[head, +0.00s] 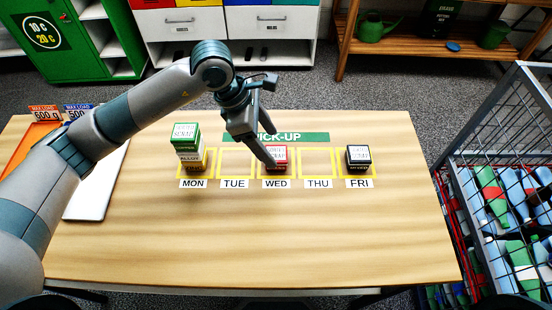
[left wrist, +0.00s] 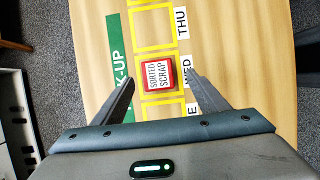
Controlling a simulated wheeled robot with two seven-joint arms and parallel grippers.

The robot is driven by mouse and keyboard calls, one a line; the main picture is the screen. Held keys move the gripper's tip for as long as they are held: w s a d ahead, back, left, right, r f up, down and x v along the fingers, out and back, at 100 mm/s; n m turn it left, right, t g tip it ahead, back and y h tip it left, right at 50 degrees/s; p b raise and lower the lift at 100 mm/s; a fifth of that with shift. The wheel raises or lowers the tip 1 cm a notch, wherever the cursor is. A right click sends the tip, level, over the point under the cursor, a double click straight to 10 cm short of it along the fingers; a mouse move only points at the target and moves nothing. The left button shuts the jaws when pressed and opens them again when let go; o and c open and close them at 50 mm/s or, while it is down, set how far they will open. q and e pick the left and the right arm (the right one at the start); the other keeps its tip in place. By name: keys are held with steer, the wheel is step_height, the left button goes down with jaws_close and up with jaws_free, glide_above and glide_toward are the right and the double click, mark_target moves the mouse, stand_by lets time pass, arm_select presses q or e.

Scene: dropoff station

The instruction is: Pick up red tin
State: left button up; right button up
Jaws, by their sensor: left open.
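The red tin (head: 281,167) stands in the WED square on the table, partly behind my left gripper's finger in the head view. Its top has a white label reading SORTED SCRAP, and it also shows in the left wrist view (left wrist: 173,75). My left gripper (head: 267,138) points down over the tin from the back left. In the left wrist view my left gripper (left wrist: 158,87) is open, with the tin between and just beyond its two fingertips. I cannot see it touching the tin. My right gripper is not in view.
A stack of tins with a green one (head: 185,133) on top stands at MON. A black tin (head: 358,159) stands at FRI. TUE and THU squares are empty. A wire cart (head: 480,130) with bottles stands right of the table (head: 270,235), whose front is clear.

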mark_target(275, 153)
arm_select(q)
steer(key=shift+d+f, duration=0.25)
steer(key=shift+f, duration=0.3)
steer(key=shift+d+f, duration=0.1)
steer(key=shift+f, duration=0.4)
steer(key=shift+b+x, duration=0.35)
steer(key=shift+x, duration=0.75)
steer(key=shift+w+d+f, duration=0.1)
steer(key=shift+w+f, duration=0.05)
steer(key=shift+f, duration=0.35)
steer(key=shift+w+d+f, duration=0.1)
steer(key=shift+d+f, duration=0.05)
steer(key=shift+f, duration=0.35)
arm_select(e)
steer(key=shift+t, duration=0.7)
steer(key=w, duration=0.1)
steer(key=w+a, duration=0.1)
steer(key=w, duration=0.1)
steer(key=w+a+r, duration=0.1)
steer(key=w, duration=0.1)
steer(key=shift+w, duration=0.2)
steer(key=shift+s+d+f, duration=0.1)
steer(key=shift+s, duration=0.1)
